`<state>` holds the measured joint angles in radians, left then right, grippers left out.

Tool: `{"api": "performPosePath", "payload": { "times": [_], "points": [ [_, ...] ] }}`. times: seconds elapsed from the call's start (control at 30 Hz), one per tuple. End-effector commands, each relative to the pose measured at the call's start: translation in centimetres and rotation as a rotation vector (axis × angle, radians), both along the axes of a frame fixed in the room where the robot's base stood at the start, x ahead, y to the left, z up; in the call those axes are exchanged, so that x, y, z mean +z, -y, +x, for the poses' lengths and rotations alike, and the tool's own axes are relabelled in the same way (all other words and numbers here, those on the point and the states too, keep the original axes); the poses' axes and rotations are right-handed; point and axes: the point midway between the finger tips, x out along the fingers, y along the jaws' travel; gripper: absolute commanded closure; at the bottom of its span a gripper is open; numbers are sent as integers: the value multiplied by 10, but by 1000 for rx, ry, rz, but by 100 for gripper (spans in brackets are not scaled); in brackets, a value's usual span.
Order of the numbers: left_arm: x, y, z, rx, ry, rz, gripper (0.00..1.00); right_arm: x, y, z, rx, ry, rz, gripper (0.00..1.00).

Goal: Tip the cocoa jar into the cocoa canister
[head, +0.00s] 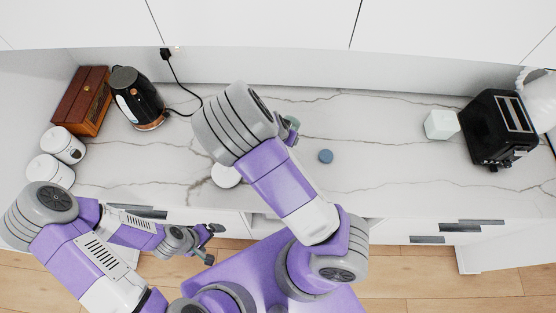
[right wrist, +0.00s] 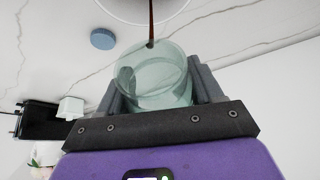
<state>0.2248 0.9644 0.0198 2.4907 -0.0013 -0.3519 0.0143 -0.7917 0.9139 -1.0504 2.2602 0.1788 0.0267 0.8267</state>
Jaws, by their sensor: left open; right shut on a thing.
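The cocoa jar (right wrist: 152,80) is clear, greenish glass, held tilted between the fingers of my right gripper (right wrist: 160,88) in the right wrist view. A thin brown stream (right wrist: 151,22) runs from its mouth towards a white round thing (right wrist: 168,8) at the top edge, likely the cocoa canister, mostly cut off. In the head view only a bit of the jar (head: 292,122) shows past my right arm. A white round top (head: 226,177) shows beside that arm; I cannot tell whether it is the canister or a lid. My left gripper (head: 212,244) is open and empty, in front of the counter.
A blue round lid (head: 326,156) lies on the marble counter (head: 385,180). Two white canisters (head: 62,145), a wooden box (head: 82,100) and a black kettle (head: 137,98) stand at left. A pale cube (head: 441,125) and a black toaster (head: 499,128) stand at right.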

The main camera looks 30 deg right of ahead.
Motion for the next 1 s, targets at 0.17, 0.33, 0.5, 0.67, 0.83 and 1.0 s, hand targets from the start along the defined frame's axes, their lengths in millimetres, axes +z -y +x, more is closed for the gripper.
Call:
{"api": "performPosePath", "payload": {
  "times": [0.17, 0.33, 0.5, 0.67, 0.83, 1.0],
  "points": [
    [0, 0, 0, 0, 0, 0, 5, 1, 0, 0, -1, 7, -10, 75],
    [0, 0, 0, 0, 0, 0, 5, 1, 0, 0, 0, 13, -19, 75],
    [0, 0, 0, 0, 0, 0, 5, 2, 0, 0, 1, 20, -30, 75],
    [0, 0, 0, 0, 0, 0, 5, 2, 0, -1, 0, 28, -40, 75],
    [0, 0, 0, 0, 0, 0, 5, 3, 0, -1, 0, 36, -53, 75],
    [0, 0, 0, 0, 0, 0, 5, 4, -1, -1, 2, 45, -67, 75]
  ]
}}
